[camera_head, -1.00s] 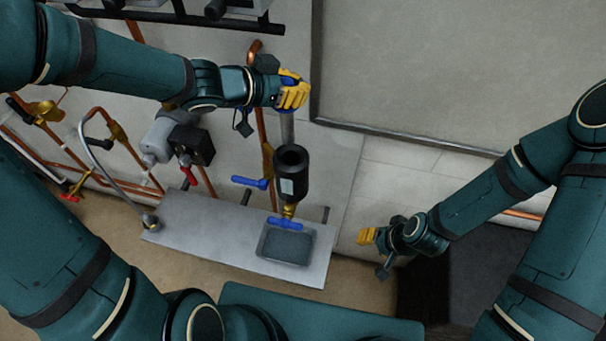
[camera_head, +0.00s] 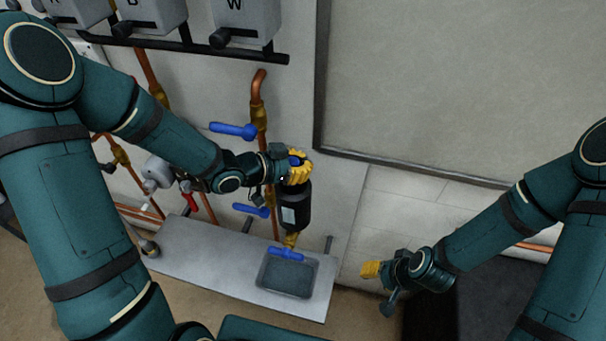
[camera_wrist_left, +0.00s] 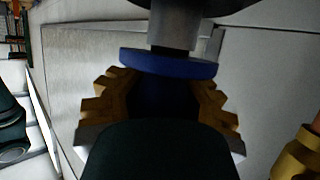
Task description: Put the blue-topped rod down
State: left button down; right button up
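My left gripper (camera_head: 298,170) is right at the top of an upright black cylinder (camera_head: 295,205). Its yellow fingers are closed around the blue top (camera_head: 295,160) of the rod. In the left wrist view, the blue collar (camera_wrist_left: 168,63) shows between the fingers, with a short grey length of rod (camera_wrist_left: 173,30) beyond it, leading to a dark round edge. The rest of the rod is hidden, seemingly inside the cylinder. My right gripper (camera_head: 370,269) hangs away to the right, holding nothing I can see; its finger gap is unclear.
Below the cylinder are a blue-handled valve (camera_head: 286,253) and a dark tray (camera_head: 287,275) on a grey shelf (camera_head: 200,256). Copper pipes (camera_head: 262,115) and another blue handle (camera_head: 233,130) are close by. Grey boxes (camera_head: 245,22) hang above. A large panel (camera_head: 450,90) fills the right.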

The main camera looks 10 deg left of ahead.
pick_arm(q)
notch_tip(320, 180, down, 4)
jog(key=shift+w+r, duration=0.1)
jog(key=shift+r, duration=0.25)
jog(key=shift+b, duration=0.3)
jog(key=shift+f, duration=0.25)
jog(key=c, duration=1.1)
grip_release()
jog(key=shift+o, duration=0.2)
jog(key=shift+r, duration=0.15)
